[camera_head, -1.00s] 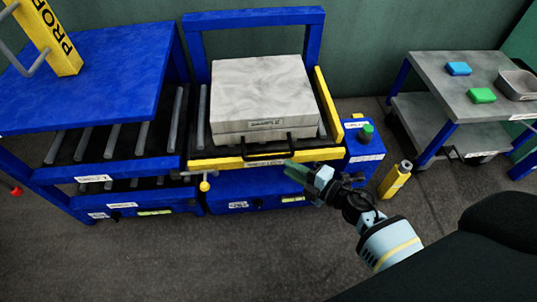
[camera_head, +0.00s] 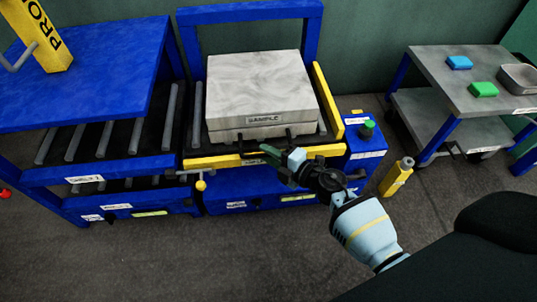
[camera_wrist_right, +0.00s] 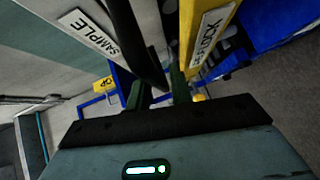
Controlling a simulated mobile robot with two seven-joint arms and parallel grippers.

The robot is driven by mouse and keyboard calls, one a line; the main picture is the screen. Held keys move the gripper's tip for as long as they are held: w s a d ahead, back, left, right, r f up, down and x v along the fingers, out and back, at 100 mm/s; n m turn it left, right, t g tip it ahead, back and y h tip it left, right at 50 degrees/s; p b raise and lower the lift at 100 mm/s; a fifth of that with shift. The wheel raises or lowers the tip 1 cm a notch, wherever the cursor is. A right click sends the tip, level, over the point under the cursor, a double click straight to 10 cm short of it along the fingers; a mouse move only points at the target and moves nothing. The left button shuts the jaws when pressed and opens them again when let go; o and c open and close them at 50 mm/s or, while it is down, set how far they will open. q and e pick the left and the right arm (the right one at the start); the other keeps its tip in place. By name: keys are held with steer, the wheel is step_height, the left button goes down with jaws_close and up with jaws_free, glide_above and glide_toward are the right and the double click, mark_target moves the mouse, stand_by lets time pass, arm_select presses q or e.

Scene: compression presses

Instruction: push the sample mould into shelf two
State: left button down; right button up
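The sample mould (camera_head: 262,85) is a pale grey slab with a SAMPLE label, which also shows in the right wrist view (camera_wrist_right: 90,35). It lies flat on the yellow-fronted roller dock (camera_head: 222,161). A black handle (camera_wrist_right: 141,45) is at its front. My right gripper (camera_head: 282,156) is at this handle; its two dark green fingers are apart in the right wrist view (camera_wrist_right: 160,92), with the handle's lower end near the gap. I cannot tell whether they touch it. The blue roller rack (camera_head: 130,166) stands left of the dock, with two roller levels. My left gripper is out of view.
A yellow stop lever (camera_head: 201,185) sticks out at the dock's front left. A blue control box with a green button (camera_head: 366,129) and a yellow bottle-like object (camera_head: 397,178) stand right. A grey cart (camera_head: 440,80) is farther right. The floor in front is clear.

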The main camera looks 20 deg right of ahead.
steer(key=c, duration=0.5)
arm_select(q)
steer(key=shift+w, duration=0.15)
arm_select(e)
jaws_close()
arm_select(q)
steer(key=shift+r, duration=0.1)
